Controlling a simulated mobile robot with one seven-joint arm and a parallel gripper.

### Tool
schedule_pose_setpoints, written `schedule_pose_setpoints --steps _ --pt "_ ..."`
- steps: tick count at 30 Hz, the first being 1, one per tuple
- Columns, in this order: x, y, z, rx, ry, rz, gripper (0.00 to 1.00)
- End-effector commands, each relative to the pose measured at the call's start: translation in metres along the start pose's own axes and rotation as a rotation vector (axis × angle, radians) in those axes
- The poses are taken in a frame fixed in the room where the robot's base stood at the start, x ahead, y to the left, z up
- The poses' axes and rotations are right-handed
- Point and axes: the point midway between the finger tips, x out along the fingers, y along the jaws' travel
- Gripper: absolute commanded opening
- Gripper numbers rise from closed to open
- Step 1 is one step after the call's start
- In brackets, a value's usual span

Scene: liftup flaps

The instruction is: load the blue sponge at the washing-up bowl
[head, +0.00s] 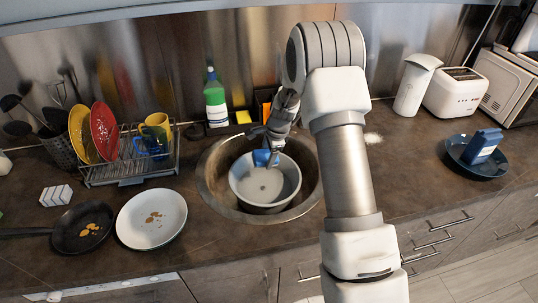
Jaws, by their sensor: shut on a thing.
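The grey washing-up bowl (264,201) sits inside the round sink (212,181) in the counter. My gripper (264,150) reaches down over the back part of the bowl, its fingers pointing downward. It is shut on the blue sponge (263,159), which shows between the fingers at the bowl's back rim. The sponge's exact height above the bowl's bottom is hard to tell. My arm hides part of the counter to the right of the sink.
A dish rack (130,167) with plates and mugs stands left of the sink. A green bottle (215,100) stands behind it. A pan (83,229) and a white plate (151,219) lie at front left. A dark blue plate (472,163) holds a blue box at right.

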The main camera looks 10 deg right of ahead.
Motion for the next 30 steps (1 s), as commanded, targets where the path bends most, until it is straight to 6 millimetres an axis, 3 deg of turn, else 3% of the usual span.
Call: schedule_pose_setpoints --steps 8,30 --pt "0.016 0.005 -0.003 0.001 0.0 0.001 0.23" --pt "0.085 0.024 -0.012 0.001 0.0 0.0 0.23"
